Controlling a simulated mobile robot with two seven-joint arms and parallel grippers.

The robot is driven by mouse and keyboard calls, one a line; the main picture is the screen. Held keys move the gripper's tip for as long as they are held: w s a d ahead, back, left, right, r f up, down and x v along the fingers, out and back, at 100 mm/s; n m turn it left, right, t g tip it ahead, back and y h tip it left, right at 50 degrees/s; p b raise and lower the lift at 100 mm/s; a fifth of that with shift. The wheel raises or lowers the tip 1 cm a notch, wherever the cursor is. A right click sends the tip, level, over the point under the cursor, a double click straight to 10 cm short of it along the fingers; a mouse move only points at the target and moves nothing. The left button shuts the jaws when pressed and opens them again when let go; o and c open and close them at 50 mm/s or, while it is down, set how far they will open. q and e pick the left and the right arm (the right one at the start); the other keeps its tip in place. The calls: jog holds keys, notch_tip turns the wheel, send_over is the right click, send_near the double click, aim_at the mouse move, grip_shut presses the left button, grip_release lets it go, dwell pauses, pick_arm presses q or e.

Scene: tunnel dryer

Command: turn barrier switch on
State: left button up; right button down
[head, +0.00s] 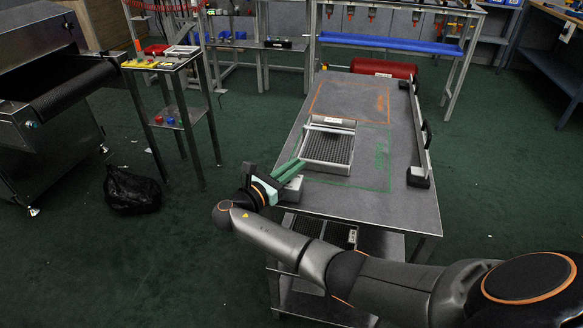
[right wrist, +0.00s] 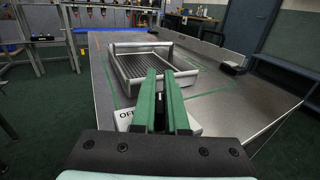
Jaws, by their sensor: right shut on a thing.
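The barrier switch (head: 291,189) is a small pale box at the left edge of the grey table. In the right wrist view its white top (right wrist: 126,114) shows the letters "OF", the rest covered by my fingers. My right gripper (head: 290,170) reaches over the box with its two green fingers. In the right wrist view the fingers (right wrist: 162,85) are close together, shut on a small dark part of the switch between them. That part is mostly hidden, so I cannot tell its position. My left gripper is not in view.
A mesh-bottomed metal tray (head: 327,150) lies on the table beyond the switch. A long bar (head: 418,130) runs along the table's right side. A red cylinder (head: 383,68) is at the far end. A black bag (head: 130,190) lies on the floor near the conveyor machine (head: 45,120).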

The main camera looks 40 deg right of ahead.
jog(key=shift+s+m+g+b, duration=0.25)
jog(key=shift+m+g+b, duration=0.15)
jog(key=shift+m+g, duration=0.6)
jog(key=shift+d+g, duration=0.1)
jog(key=shift+g, duration=0.3)
jog(key=c, duration=0.9)
grip_release()
jog(key=shift+c, duration=0.2)
jog(key=s+a, duration=0.1)
jog(key=a, duration=1.1)
jog(key=shift+a+b, duration=0.25)
jog(key=shift+b, duration=0.2)
